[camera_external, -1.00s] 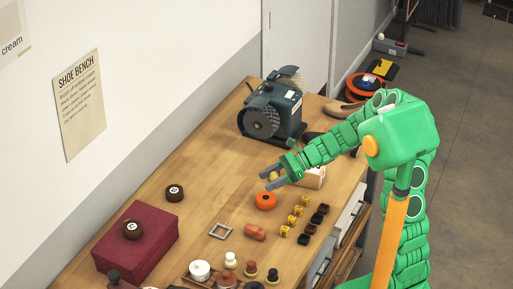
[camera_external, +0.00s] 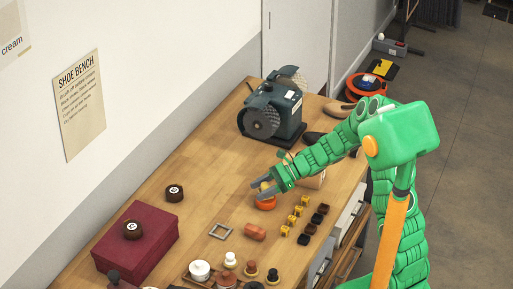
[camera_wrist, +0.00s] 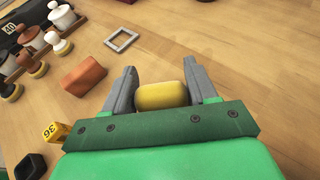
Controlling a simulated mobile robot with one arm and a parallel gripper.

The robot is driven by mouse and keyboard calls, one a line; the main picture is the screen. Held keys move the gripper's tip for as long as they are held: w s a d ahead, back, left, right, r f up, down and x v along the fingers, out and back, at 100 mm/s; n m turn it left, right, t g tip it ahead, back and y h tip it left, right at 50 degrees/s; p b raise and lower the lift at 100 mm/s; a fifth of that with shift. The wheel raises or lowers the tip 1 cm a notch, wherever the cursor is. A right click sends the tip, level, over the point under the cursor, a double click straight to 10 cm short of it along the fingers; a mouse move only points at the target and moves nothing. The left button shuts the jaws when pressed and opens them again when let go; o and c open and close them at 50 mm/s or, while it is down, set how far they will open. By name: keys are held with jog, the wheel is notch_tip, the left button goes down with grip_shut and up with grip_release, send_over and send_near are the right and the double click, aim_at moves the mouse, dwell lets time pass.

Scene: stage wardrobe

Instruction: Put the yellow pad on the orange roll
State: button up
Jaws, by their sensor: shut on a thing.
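The yellow pad (camera_wrist: 162,96) is between the grey fingers of my gripper (camera_wrist: 160,88) in the wrist view. My gripper (camera_external: 265,188) is shut on it, and a small part of the pad (camera_external: 265,185) shows in the external view. The orange roll (camera_external: 266,204) lies on the bench directly below the fingers in that picture. The fingers and pad overlap its upper edge there, so I cannot tell whether the pad touches it. The roll is not visible in the wrist view.
A reddish-brown block (camera_external: 255,232) and a grey square frame (camera_external: 220,231) lie left of the roll's front. Yellow cubes (camera_external: 295,215) and dark pieces stand to the right. A bench grinder (camera_external: 272,112) stands behind. Bare wood lies left of the roll.

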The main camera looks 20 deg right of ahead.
jog(key=shift+f, duration=0.5)
jog(key=shift+f, duration=0.15)
jog(key=o, duration=1.1)
jog(key=shift+c, duration=0.2)
jog(key=shift+r, duration=0.2)
jog(key=v, duration=1.2)
jog(key=shift+f, duration=0.1)
